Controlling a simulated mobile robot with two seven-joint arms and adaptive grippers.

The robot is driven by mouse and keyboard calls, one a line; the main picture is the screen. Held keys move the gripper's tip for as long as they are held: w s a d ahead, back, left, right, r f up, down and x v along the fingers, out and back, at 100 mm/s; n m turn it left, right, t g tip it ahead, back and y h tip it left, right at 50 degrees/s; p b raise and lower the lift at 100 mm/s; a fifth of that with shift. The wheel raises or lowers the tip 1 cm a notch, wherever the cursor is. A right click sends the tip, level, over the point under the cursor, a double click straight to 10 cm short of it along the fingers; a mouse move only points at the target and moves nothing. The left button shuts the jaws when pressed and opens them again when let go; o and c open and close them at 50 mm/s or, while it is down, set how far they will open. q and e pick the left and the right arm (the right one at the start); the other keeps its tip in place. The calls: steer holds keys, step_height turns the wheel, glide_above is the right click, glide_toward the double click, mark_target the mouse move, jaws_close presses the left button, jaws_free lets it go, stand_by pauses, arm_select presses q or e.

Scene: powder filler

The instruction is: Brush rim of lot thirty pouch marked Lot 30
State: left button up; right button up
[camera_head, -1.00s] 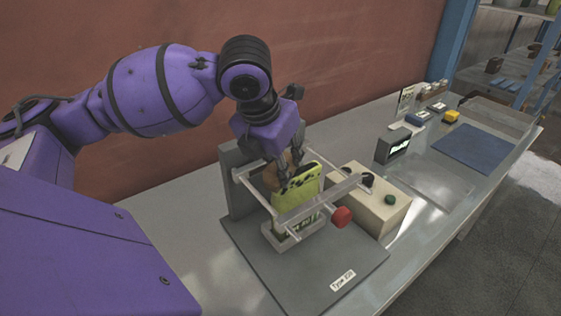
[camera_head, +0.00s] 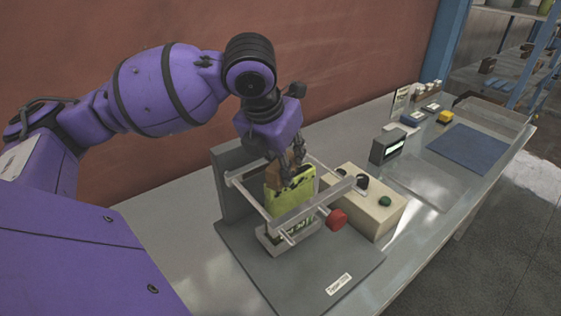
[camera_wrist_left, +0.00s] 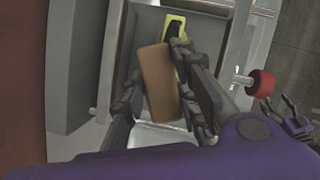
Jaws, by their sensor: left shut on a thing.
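My left gripper (camera_head: 282,166) is shut on a brown block-shaped piece, which looks like a brush's wooden handle (camera_wrist_left: 159,84). No bristles are clear to see. A yellow-green pouch (camera_head: 289,197) with dark marks stands upright in a pale holder (camera_head: 270,245) within a clamp frame, right below the gripper. The brown piece is at the pouch's top edge; I cannot tell whether they touch. In the left wrist view part of the pouch (camera_wrist_left: 174,22) shows beyond the brown piece. The Lot 30 marking is not readable. Dark gripper-like fingers, probably my right gripper (camera_wrist_left: 284,112), show at the right edge there.
Clear bars (camera_head: 320,201) and a red knob (camera_head: 336,219) surround the pouch. A cream control box (camera_head: 372,212) with a green button stands to the right. A grey display (camera_head: 390,145), a blue mat (camera_head: 468,148) and small blocks lie farther back.

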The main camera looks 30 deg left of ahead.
arm_select(q)
steer(key=shift+w, duration=0.1)
steer(key=shift+w+d, duration=0.25)
steer(key=shift+w, duration=0.25)
steer(key=shift+w+d, duration=0.2)
steer(key=shift+w, duration=0.25)
arm_select(e)
steer(key=shift+s+f, duration=0.35)
steer(key=shift+f, duration=0.05)
arm_select(q)
steer(key=shift+w, duration=0.15)
steer(key=shift+w+d+b, duration=0.35)
steer(key=shift+w+d, duration=0.05)
steer(key=shift+w, duration=0.45)
arm_select(e)
steer(key=shift+s+f, duration=0.3)
arm_select(q)
steer(key=shift+w+d+f, duration=0.1)
steer(key=shift+w, duration=0.05)
steer(key=shift+w+d, duration=0.2)
steer(key=shift+w, duration=0.3)
steer(key=shift+w+d, duration=0.15)
steer(key=shift+w, duration=0.3)
arm_select(e)
steer(key=shift+s+f, duration=0.1)
arm_select(q)
steer(key=shift+s, duration=0.1)
